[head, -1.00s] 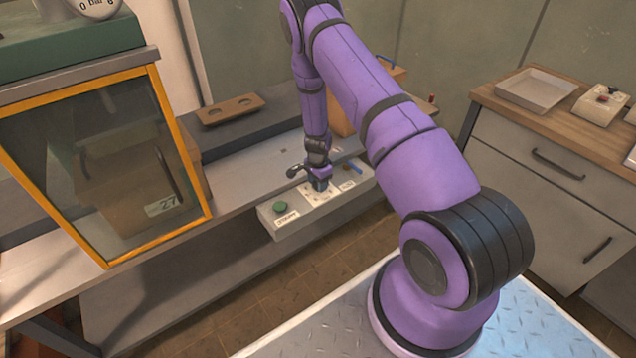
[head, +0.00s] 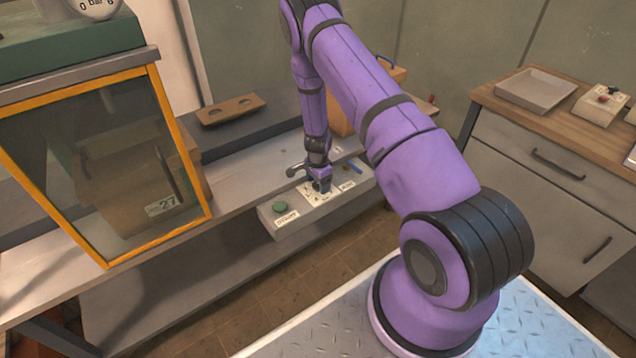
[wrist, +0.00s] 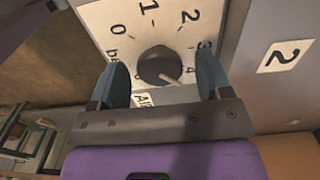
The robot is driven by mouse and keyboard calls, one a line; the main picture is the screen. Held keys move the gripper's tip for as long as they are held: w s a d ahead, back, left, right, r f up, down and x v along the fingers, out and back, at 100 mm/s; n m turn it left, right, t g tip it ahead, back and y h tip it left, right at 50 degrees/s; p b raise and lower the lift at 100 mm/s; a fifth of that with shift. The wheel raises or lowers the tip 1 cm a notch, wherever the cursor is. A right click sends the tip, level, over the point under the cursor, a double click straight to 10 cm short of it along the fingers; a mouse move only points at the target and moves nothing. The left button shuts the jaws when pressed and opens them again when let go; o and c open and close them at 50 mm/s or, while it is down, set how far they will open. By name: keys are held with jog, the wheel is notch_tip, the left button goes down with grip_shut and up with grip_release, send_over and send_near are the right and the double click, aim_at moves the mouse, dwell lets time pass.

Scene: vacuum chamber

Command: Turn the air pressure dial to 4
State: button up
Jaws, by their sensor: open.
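The air pressure dial (wrist: 158,62) is a dark round knob on a white scale plate in the wrist view, with 0 to 4 readable around it. A pale pointer mark on the knob points to the lower right of the picture, below the printed 4. My gripper (wrist: 160,84) is open, with one blue-grey finger on each side of the knob. I cannot tell whether the fingers touch it. In the head view my gripper (head: 321,187) is down at the control box (head: 290,228) and hides the knob; part of the white scale plate (head: 312,197) shows.
A green button (head: 280,206) is left of the dial, and a blue handle (head: 354,166) is behind right. A glass-fronted, orange-framed chamber (head: 110,165) stands left. A gauge (head: 95,6) is at top left, mostly cut off. A plate marked 2 (wrist: 286,55) is beside the dial.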

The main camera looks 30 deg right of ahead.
notch_tip(320, 180, up, 11)
dwell(0.5)
dwell(0.4)
jog(key=s+a+r+n+t+y, duration=0.1)
jog(key=s+a+r+n, duration=0.15)
jog(key=r, duration=0.85)
jog(key=s+a+r+n+t, duration=0.1)
jog(key=s+a+r+n, duration=0.2)
jog(key=r, duration=0.8)
jog(key=s+a+r+n+t+y, duration=0.15)
jog(key=a+r, duration=0.35)
jog(key=r, duration=0.6)
jog(key=s+a+r+n+h, duration=0.1)
jog(key=s+a+r+n, duration=0.3)
jog(key=s+r, duration=0.75)
jog(key=s+r+n+t+h, duration=0.1)
jog(key=s+r+n, duration=0.2)
jog(key=s, duration=1.3)
jog(key=n, duration=0.3)
jog(key=shift+s+a+n+t, duration=0.2)
jog(key=shift+a+n+t, duration=0.1)
jog(key=shift+a+t, duration=0.1)
jog(key=shift+h, duration=0.25)
jog(key=shift+c, duration=0.2)
